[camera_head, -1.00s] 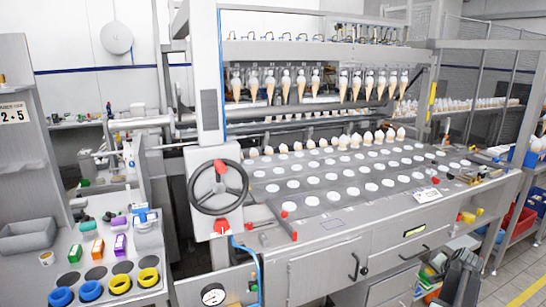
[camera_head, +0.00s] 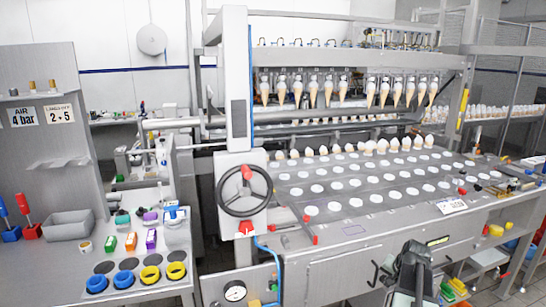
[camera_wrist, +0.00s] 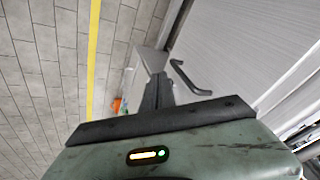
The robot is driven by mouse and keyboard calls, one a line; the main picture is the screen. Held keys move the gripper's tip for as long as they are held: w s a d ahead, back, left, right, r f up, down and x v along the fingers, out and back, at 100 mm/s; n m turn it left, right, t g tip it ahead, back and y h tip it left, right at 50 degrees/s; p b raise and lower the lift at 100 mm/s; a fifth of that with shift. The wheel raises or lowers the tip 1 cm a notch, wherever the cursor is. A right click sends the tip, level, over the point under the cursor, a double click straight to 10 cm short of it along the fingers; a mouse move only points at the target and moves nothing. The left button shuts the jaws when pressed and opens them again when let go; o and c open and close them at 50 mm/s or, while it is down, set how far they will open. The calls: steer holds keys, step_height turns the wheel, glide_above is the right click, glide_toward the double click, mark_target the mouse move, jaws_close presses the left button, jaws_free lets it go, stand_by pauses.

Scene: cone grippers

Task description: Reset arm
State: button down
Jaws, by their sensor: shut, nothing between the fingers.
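My arm stands at the lower right of the head view, in front of the machine's drawers. Its fingers cannot be made out clearly there. In the wrist view my gripper (camera_wrist: 156,88) shows as dark fingers together above a worn green housing with a small lit indicator. Nothing is held between them. The fingers point past a grey drawer front with a dark bar handle (camera_wrist: 186,78), toward the tiled floor.
A steel cone machine (camera_head: 330,255) with a handwheel (camera_head: 247,191) and rows of white round holders fills the middle. On the left bench are a grey bin (camera_head: 70,224), blue rings (camera_head: 124,279) and yellow rings (camera_head: 150,274). A yellow line (camera_wrist: 91,60) crosses open floor.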

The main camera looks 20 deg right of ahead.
steer(key=w+a+r+n+g+y+p, duration=0.1)
steer(key=w+a+n+p, duration=0.2)
steer(key=a, duration=0.8)
steer(key=w+a+r+n+g+y, duration=0.15)
steer(key=w+a, duration=0.25)
steer(key=a, duration=0.8)
steer(key=s+a+r+n+g+p, duration=0.1)
steer(key=a+n, duration=0.3)
steer(key=a, duration=0.9)
steer(key=s+a+r+n+g+p, duration=0.1)
steer(key=s+a+n+p, duration=0.1)
steer(key=a, duration=1.1)
steer(key=shift+s+r+n+h+p, duration=0.35)
steer(key=shift+s+n+p, duration=0.1)
steer(key=shift+n, duration=0.4)
